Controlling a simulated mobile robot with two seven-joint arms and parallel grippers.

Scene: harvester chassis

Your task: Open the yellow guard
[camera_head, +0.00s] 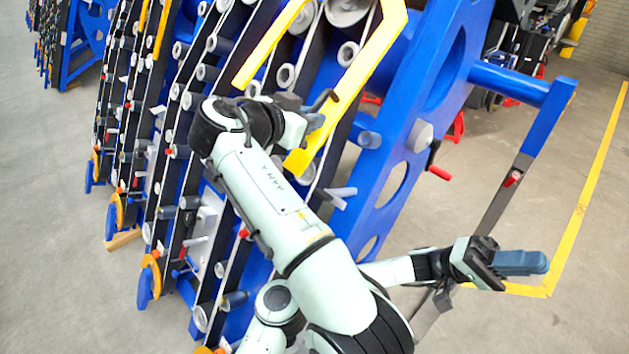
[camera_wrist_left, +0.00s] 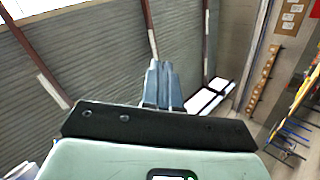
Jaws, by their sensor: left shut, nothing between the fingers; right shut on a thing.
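The yellow guard (camera_head: 365,65) is a bent yellow frame at the upper middle of the head view, on the front of the blue harvester chassis. Its lower end lies close to my right gripper (camera_head: 316,121). The right gripper is shut on a dark curved handle (camera_head: 327,98) beside the guard; my wrist partly hides the contact. My left gripper (camera_head: 521,262) is shut and empty, low on the right and away from the guard. Its closed blue-grey fingers (camera_wrist_left: 158,86) also show in the left wrist view, pointing towards a wall.
The blue chassis (camera_head: 401,110) with rollers and black belts fills the middle and left. A blue arm with a dark bar (camera_head: 507,190) stands out at right, near my left gripper. A red-handled crank (camera_head: 437,172) projects there. Grey floor (camera_head: 590,300) is clear at lower right.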

